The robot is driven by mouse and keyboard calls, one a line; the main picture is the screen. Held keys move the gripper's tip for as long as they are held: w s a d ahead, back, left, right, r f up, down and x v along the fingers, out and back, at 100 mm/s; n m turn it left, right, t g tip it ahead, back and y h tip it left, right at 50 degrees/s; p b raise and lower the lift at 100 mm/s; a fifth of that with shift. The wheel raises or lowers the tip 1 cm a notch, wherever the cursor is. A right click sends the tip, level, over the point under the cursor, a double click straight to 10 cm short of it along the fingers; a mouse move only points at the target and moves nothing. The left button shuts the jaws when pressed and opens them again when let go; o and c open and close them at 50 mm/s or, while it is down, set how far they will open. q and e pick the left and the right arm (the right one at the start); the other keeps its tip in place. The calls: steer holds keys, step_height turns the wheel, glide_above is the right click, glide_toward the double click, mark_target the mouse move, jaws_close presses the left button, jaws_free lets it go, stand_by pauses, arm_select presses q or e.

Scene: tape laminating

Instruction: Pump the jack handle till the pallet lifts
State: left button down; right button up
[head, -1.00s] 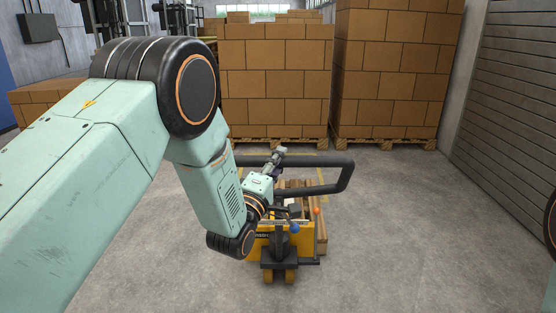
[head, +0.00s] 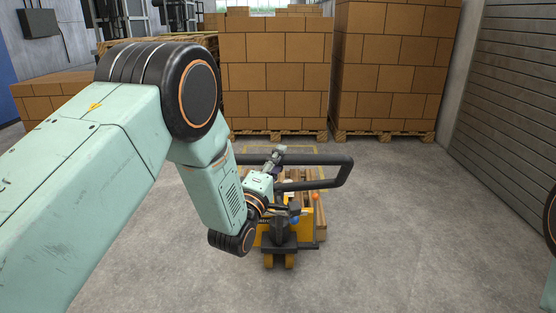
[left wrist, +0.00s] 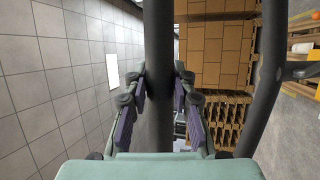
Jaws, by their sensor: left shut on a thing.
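The yellow pallet jack (head: 306,226) stands on the floor in the lower middle of the head view, its wheels toward me. Its dark looped handle (head: 349,172) rises above it. My left gripper (head: 277,155) is shut on the left part of the handle loop. In the left wrist view, the dark bar (left wrist: 158,50) runs between the two fingers of my left gripper (left wrist: 158,95). A small wooden pallet or load (head: 321,214) shows behind the jack, mostly hidden; whether it is off the floor I cannot tell. My right gripper is out of view.
Tall carton stacks (head: 273,75) (head: 390,65) stand on wooden pallets at the back. A slatted wall (head: 505,90) closes the right side. Grey floor (head: 400,220) is clear right of the jack. Lower cartons (head: 50,95) sit at the far left.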

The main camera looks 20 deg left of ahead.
arm_select(q)
steer(key=shift+f, duration=0.2)
steer(key=c, duration=1.1)
jaws_free()
steer(key=shift+r, duration=0.1)
steer(key=v, duration=1.2)
